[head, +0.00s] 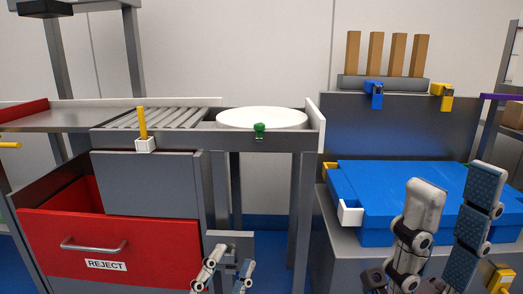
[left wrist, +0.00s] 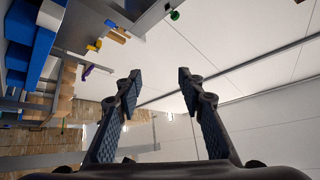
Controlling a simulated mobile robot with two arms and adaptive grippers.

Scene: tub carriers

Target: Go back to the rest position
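My left gripper (head: 231,259) is low in the head view, in front of the conveyor frame and right of the red drawer. In the left wrist view my left gripper (left wrist: 157,86) has its two fingers wide apart with nothing between them. My right gripper (head: 455,186) is at the lower right of the head view, in front of the blue tub (head: 375,195). Its two fingers stand apart and point up, and only blue background shows between them. Whether it touches the tub cannot be told.
A red drawer marked REJECT (head: 110,235) stands open at the left. A roller conveyor (head: 155,118) with a white round disc (head: 262,117) runs above it. A grey stand (head: 330,245) bears the blue tub. Brown blocks (head: 375,55) stand in a rack behind.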

